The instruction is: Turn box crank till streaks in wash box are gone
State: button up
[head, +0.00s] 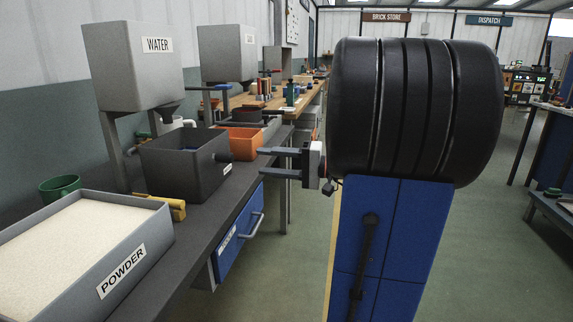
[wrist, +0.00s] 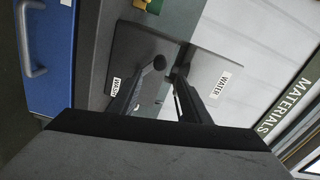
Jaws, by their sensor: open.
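The wash box (head: 178,172) is a dark grey open box on the bench at left of centre in the head view. In the wrist view its label (wrist: 115,87) reads WASH. A dark round knob (head: 223,156) stands out from its right side, seemingly the crank; it also shows in the wrist view (wrist: 159,62), ahead of and between my fingers. My gripper (head: 262,162) is open and empty, fingers pointing left toward the knob, with a gap between. A little blue shows inside the box; I cannot make out streaks.
The grey water tank (head: 130,68) stands behind the box. The powder tray (head: 130,245) and a yellow object (head: 172,207) lie nearer on the bench. An orange bin (head: 243,140) is beyond. A blue drawer (head: 238,235) with a handle is below the bench edge. The floor aisle is clear.

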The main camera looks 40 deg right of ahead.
jog(key=shift+v, duration=2.55)
